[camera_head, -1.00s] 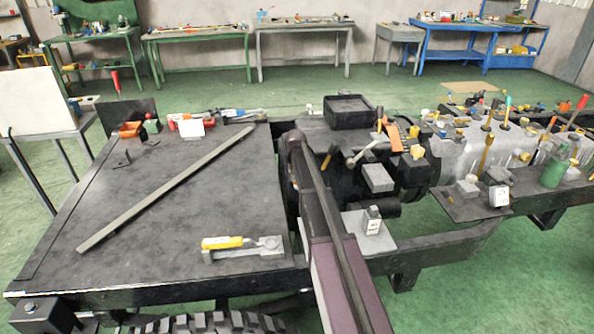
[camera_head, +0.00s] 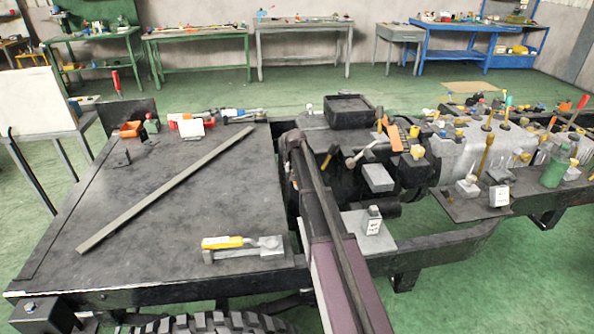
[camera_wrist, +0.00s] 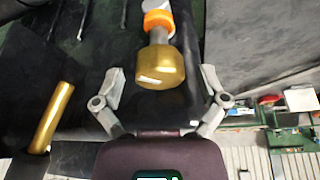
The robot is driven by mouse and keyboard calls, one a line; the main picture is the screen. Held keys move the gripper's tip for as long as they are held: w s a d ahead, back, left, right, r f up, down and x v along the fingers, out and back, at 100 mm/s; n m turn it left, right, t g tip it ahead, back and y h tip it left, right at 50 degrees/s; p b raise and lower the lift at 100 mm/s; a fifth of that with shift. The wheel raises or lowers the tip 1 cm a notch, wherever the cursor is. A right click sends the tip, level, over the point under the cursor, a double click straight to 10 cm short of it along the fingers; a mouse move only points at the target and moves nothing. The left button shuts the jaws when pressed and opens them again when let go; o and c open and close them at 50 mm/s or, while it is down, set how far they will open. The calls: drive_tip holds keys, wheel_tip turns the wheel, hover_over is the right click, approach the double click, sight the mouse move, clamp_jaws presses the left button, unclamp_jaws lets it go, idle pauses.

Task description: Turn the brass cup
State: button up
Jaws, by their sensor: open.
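In the wrist view a brass cup (camera_wrist: 162,68) with a faceted, rounded body sits between the fingers of my gripper (camera_wrist: 162,74). The gripper is open, with a finger on each side of the cup and a visible gap on both sides. A short grey neck and an orange ring (camera_wrist: 158,20) show just beyond the cup, in line with it. I cannot make out the cup or my gripper's fingers in the head view, where my arm reaches up the middle.
A brass-coloured rod (camera_wrist: 50,118) stands left of my gripper in the wrist view. In the head view a yellow-handled tool (camera_head: 222,242) lies on the dark chassis plate (camera_head: 110,200), with a long grey bar (camera_head: 165,189) across it. Cluttered parts crowd the right side.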

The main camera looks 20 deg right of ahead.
drive_tip(key=shift+r, duration=0.2)
drive_tip(key=p+v, duration=1.2)
drive_tip(key=v, duration=0.1)
drive_tip(key=shift+r+p, duration=0.2)
drive_tip(key=shift+p, duration=0.2)
drive_tip(key=shift+s+a, duration=0.1)
drive_tip(key=shift+s, duration=0.05)
idle(0.6)
drive_tip(key=s+a+n+g, duration=0.1)
drive_tip(key=s+a, duration=0.4)
drive_tip(key=s, duration=0.5)
drive_tip(key=s+a+f+n+g+y, duration=0.1)
drive_tip(key=s+a+n, duration=0.1)
drive_tip(key=s+a, duration=0.4)
drive_tip(key=s+a+n+g, duration=0.1)
drive_tip(key=s+a, duration=0.4)
drive_tip(key=s, duration=1)
drive_tip(key=shift+s+a+f+n+g+y, duration=0.15)
drive_tip(key=shift+s+f+n+g+y, duration=0.2)
drive_tip(key=shift+g, duration=0.25)
drive_tip(key=shift+w+r, duration=0.1)
